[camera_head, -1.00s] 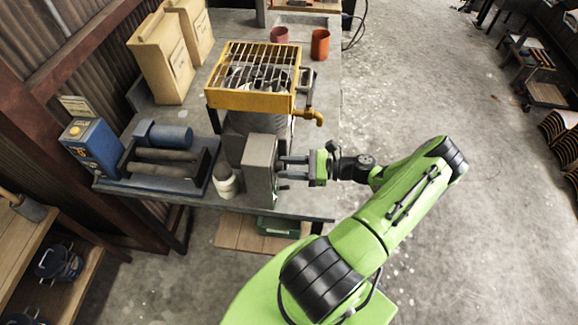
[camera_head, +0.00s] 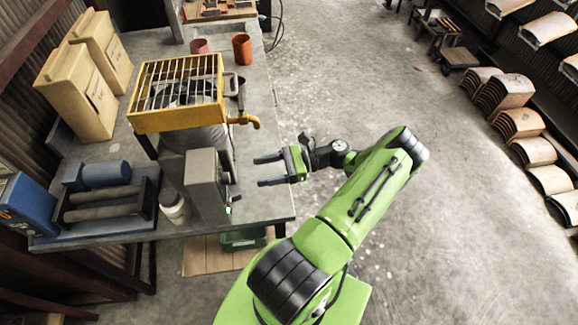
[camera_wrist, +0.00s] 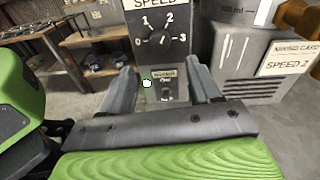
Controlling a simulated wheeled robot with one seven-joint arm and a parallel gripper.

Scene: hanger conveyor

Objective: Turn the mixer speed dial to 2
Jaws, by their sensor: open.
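The mixer's grey control box (camera_head: 207,185) stands at the table's front edge. In the wrist view its dark panel (camera_wrist: 143,58) faces me, marked SPEED with 0, 1, 2 and 3. The black speed dial (camera_wrist: 160,42) is in the panel's middle, and its pointer appears to slant up and right, toward the 2. My gripper (camera_head: 260,170) is open and empty, right of the box with a clear gap. In the wrist view its fingers (camera_wrist: 158,72) sit below the dial, apart from it. The dial's face is hidden in the head view.
A card reading SPEED 2 (camera_wrist: 287,64) is at the right. The yellow mixer hopper (camera_head: 150,122) with a grille rises behind the box. Open floor lies to the right.

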